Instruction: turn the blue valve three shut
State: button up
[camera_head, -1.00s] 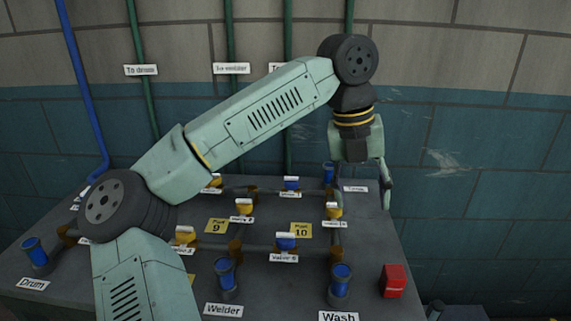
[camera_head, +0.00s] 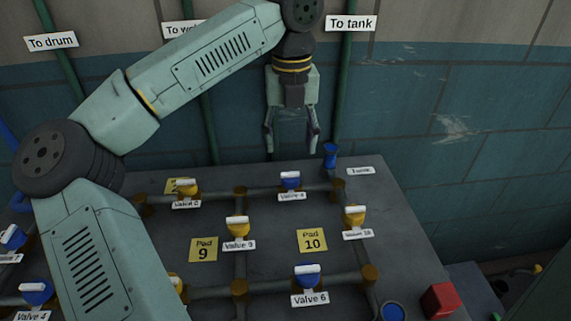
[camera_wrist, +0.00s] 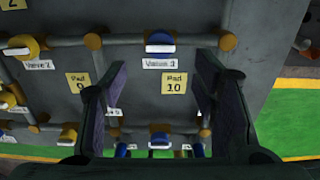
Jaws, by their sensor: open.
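The blue valve with the label that reads as Valve 3 (camera_head: 290,182) sits on the back pipe of the grey bench. Its handle is blue with a white top bar. It also shows in the wrist view (camera_wrist: 160,42), where the white bar lies left to right, along the pipe. My gripper (camera_head: 291,143) points down, open and empty, in the picture just above this valve and apart from it. In the wrist view my gripper's two fingers (camera_wrist: 162,70) stand wide apart, with the valve ahead between and past their tips.
Yellow valves stand near, Valve 2 (camera_head: 188,188), Valve 9 (camera_head: 238,227) and one at the right (camera_head: 355,215). Blue Valve 6 (camera_head: 307,275) is in front. A blue cylinder (camera_head: 330,154) stands behind right. A red block (camera_head: 441,301) lies at the right edge. Pad 10 (camera_head: 311,240) is bare.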

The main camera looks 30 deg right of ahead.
aim_at(290, 173)
notch_tip(290, 173, down, 9)
jog(key=shift+r+p, duration=0.15)
jog(key=shift+p, duration=0.8)
jog(key=shift+c, duration=0.4)
jog(key=c, duration=1.1)
